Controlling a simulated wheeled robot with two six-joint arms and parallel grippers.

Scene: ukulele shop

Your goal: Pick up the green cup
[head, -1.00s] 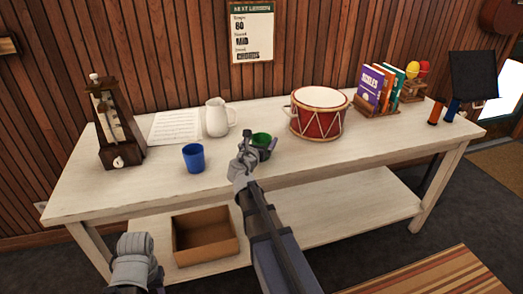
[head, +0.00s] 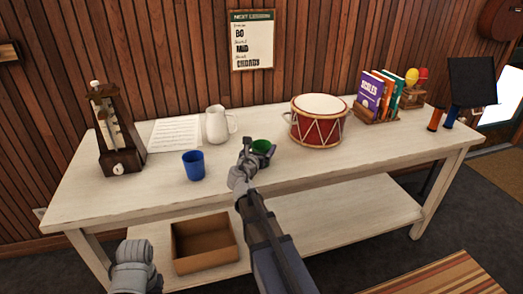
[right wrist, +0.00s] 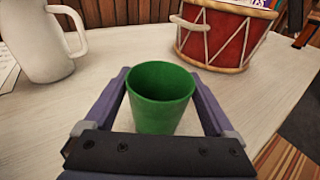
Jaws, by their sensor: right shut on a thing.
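The green cup (head: 262,146) stands upright at the middle of the white table, left of the drum. It also shows in the right wrist view (right wrist: 160,98), empty, with its open rim facing up. My right gripper (head: 254,153) is shut on the cup, one finger on each side of it. I cannot tell whether the cup's base touches the tabletop. Part of my left arm shows at the lower left of the head view, but its gripper fingers do not.
A blue cup (head: 193,165) and a white pitcher (head: 217,124) stand left of the green cup. A red drum (head: 317,123) stands close on its right. A metronome (head: 115,135), books (head: 372,98) and a table shelf holding a box (head: 205,250) are also here.

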